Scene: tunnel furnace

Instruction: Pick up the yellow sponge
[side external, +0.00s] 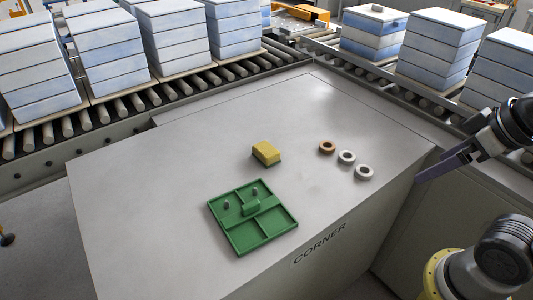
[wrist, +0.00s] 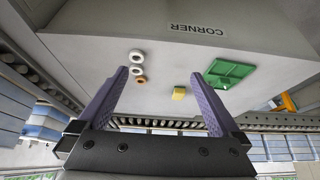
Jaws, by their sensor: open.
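The yellow sponge (side external: 266,152) lies on the grey table top, just above the green tray in the side view. It has a dark green underside. It also shows in the wrist view (wrist: 179,93), between the two fingers and beyond them, clear of both. My gripper (side external: 420,180) is at the right edge of the side view, off to the right of the table and apart from the sponge. In the wrist view its two purple fingers (wrist: 160,80) are wide apart with nothing between them.
The green compartment tray (side external: 285,217) holds small grey pieces. One brown ring (side external: 327,147) and two white rings (side external: 346,157) lie right of the sponge. Roller conveyors (side external: 170,92) with stacked white-blue blocks (side external: 172,38) border the table's back and right. Table space around the sponge is clear.

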